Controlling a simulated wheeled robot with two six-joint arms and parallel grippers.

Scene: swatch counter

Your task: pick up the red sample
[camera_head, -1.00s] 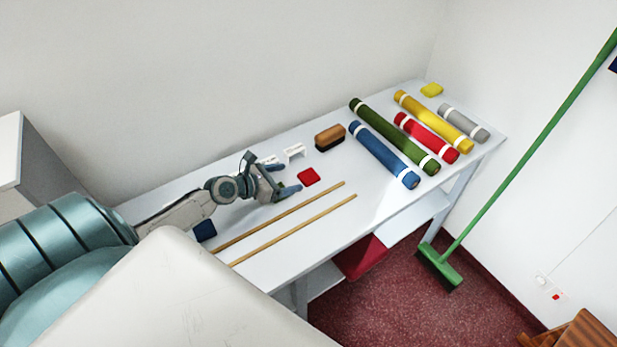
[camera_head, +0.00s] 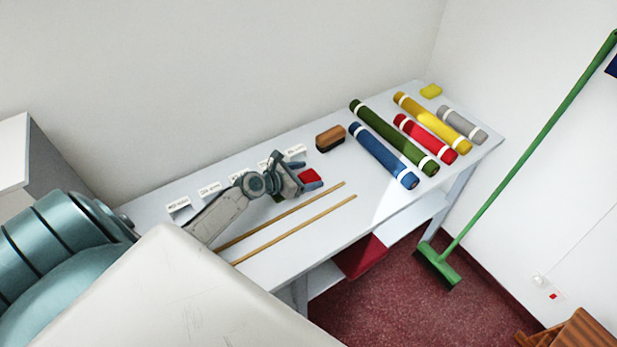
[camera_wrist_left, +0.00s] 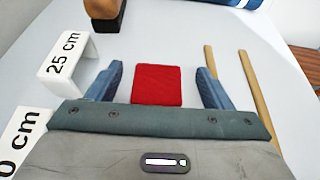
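The red sample (camera_head: 309,176) is a small flat square lying on the white counter. In the left wrist view the red sample (camera_wrist_left: 157,85) lies between and slightly ahead of the two blue fingers, with a gap on each side. My left gripper (camera_head: 303,176) is open and empty, low over the counter at the sample. Its fingers also show in the left wrist view (camera_wrist_left: 158,82). In the head view the fingers partly cover the sample's edges. My right gripper is not in view.
Two wooden sticks (camera_head: 296,230) lie in front of the gripper. White size markers (camera_wrist_left: 68,62) stand along its left, and a brush (camera_head: 330,138) lies beyond. Blue, green, red and yellow rolls lie farther right, with a yellow sample (camera_head: 431,91) at the far corner.

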